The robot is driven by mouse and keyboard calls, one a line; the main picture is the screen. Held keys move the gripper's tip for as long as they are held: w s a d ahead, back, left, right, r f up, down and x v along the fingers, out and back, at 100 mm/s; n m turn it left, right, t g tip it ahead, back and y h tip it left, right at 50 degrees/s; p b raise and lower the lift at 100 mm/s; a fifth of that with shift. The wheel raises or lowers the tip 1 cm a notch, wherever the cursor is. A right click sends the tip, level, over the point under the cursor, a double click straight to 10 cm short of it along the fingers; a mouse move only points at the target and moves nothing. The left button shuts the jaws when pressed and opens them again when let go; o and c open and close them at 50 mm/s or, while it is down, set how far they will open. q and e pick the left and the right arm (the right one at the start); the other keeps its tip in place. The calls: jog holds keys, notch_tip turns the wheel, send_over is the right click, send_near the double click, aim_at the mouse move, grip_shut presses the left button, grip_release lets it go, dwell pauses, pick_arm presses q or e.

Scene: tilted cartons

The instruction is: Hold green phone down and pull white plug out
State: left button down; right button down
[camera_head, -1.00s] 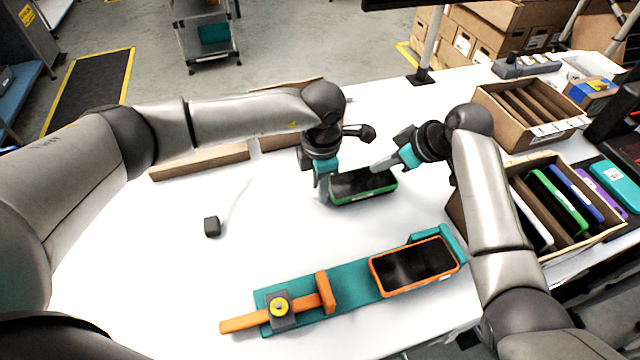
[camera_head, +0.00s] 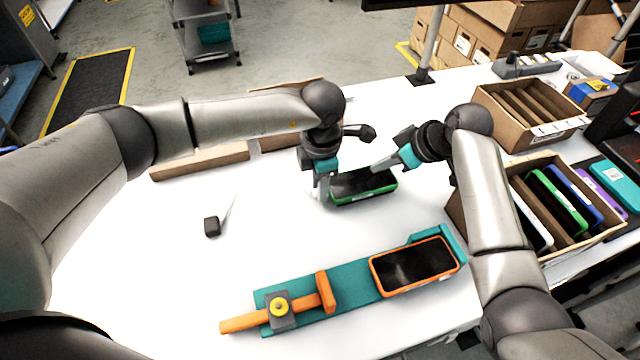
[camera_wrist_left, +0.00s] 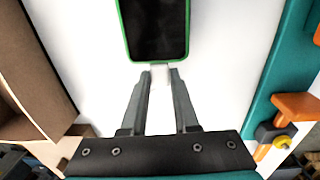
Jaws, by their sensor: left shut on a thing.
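The green phone (camera_head: 358,187), dark screen up, lies flat on the white table in the head view. The left wrist view shows its near end (camera_wrist_left: 154,30). My left gripper (camera_head: 323,196) is at the phone's left end. In the left wrist view its fingers (camera_wrist_left: 160,76) are shut on the white plug (camera_wrist_left: 160,72), which sits at the middle of the phone's short edge. I cannot see a gap between plug and phone. My right gripper (camera_head: 378,167) is at the phone's far long edge, fingertips over or touching its top; its fingers look closed together.
A teal fixture (camera_head: 350,288) holding an orange phone (camera_head: 414,267) lies in front. A small dark block (camera_head: 212,226) with a white cable is at left. A carton (camera_head: 590,238) of upright phones stands at right, an emptier carton (camera_head: 532,108) behind it. The table's middle-left is clear.

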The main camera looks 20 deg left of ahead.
jog(key=shift+f, duration=0.85)
